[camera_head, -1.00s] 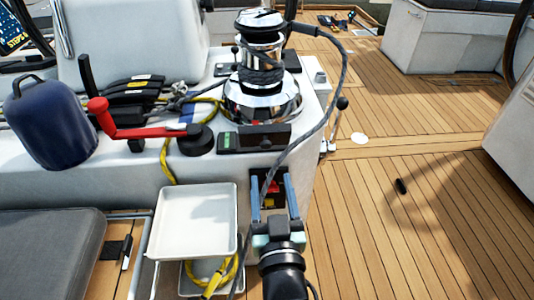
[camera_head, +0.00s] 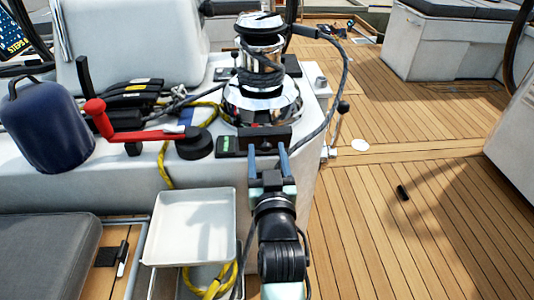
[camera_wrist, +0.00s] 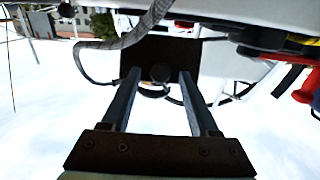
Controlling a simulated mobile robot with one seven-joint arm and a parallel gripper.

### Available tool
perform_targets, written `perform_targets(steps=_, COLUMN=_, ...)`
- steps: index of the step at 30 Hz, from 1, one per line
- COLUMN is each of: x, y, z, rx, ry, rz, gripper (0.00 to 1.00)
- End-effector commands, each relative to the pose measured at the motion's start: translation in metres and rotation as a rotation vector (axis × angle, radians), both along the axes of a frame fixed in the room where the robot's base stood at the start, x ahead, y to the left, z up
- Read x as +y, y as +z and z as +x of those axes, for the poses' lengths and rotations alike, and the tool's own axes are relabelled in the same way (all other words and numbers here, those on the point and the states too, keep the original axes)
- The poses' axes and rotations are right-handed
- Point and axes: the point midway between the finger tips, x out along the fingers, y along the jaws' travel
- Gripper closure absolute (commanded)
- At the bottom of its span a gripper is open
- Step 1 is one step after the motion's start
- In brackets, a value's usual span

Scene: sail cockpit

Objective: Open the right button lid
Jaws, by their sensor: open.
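The right button lid (camera_head: 271,137) is a dark rectangular panel below the chrome winch. I cannot tell how far the lid is tilted. To its left is a dark box with a green label (camera_head: 226,141). My gripper (camera_head: 268,150) is open, with its two fingers pointing at the lower part of the lid.
The chrome winch (camera_head: 262,75) with a grey rope (camera_head: 325,100) stands just behind the lid. A red handle (camera_head: 130,132) and blue container (camera_head: 45,125) are at left. A white tray (camera_head: 195,225) lies left of my arm. Open wooden deck (camera_head: 420,220) is at right.

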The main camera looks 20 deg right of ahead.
Motion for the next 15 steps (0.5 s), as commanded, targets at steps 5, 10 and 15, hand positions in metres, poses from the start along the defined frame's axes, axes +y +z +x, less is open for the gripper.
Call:
perform_targets(steps=5, x=0.0001, y=-0.0001, z=-0.0003, rx=0.0, ry=0.0, rz=0.0, gripper=0.66)
perform_targets(steps=10, x=0.0001, y=-0.0001, z=-0.0003, rx=0.0, ry=0.0, rz=0.0, gripper=0.97)
perform_targets(steps=15, x=0.0001, y=-0.0002, z=-0.0004, rx=0.0, ry=0.0, rz=0.0, gripper=1.0)
